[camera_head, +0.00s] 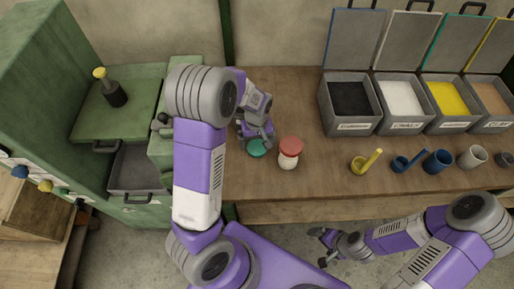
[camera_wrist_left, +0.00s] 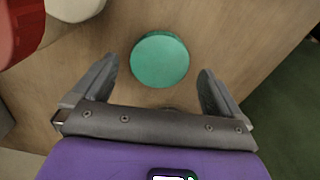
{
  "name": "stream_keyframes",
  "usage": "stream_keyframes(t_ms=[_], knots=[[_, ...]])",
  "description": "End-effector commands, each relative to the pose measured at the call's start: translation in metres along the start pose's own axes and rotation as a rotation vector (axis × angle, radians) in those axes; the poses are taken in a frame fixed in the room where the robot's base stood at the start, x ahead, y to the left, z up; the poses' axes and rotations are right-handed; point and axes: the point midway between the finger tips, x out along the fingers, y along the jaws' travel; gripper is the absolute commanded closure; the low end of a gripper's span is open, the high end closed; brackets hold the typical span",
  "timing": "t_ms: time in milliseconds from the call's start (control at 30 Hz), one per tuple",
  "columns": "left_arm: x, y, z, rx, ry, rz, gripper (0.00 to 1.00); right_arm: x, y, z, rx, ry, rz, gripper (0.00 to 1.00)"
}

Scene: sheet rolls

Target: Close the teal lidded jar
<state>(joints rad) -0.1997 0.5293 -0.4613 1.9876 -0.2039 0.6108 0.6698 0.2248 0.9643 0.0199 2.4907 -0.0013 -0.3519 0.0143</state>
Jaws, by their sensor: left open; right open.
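A round teal lid (camera_head: 256,149) shows on the wooden workbench, beside a red-topped jar with a white body (camera_head: 289,160). In the left wrist view the teal lid (camera_wrist_left: 160,60) is seen from above, and I cannot tell whether a jar body is under it. My left gripper (camera_head: 257,138) is open above the teal lid, its fingers to either side of it and apart from it. The red top (camera_wrist_left: 15,28) fills the upper left corner of the left wrist view. My right gripper (camera_head: 322,247) is open and empty in front of the bench.
Open grey bins (camera_head: 352,128) with coloured contents stand at the back right. A yellow scoop (camera_head: 362,164), a blue scoop (camera_head: 403,162) and several cups stand before them. A green cabinet (camera_head: 122,115) with an open drawer (camera_head: 133,170) is at left. The bench between jar and scoops is clear.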

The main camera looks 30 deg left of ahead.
Motion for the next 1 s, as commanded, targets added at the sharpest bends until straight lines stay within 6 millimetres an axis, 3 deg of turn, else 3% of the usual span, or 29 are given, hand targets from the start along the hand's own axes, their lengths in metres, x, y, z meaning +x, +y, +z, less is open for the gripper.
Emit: stream_keyframes(t_ms=[33,167,533,867,1000], knots=[[0.011,0.0,0.001,0.0,-0.002,-0.002,0.0,0.004,0.002,0.0,0.0,0.0,0.0,0.0],[0.022,0.0,0.0,0.0,-0.001,-0.001,0.0,0.007,0.003,0.0,0.0,0.0,0.0,0.0],[0.023,0.0,0.0,0.001,0.0,0.0,0.0,0.006,0.002,0.0,0.0,0.0,0.0,0.0],[0.023,0.0,0.0,0.001,0.0,0.0,0.49,0.006,0.002,0.0,0.0,0.0,0.0,0.0],[0.023,0.0,0.0,0.001,0.0,0.0,0.53,0.006,0.002,0.0,0.0,0.0,0.0,0.0]])
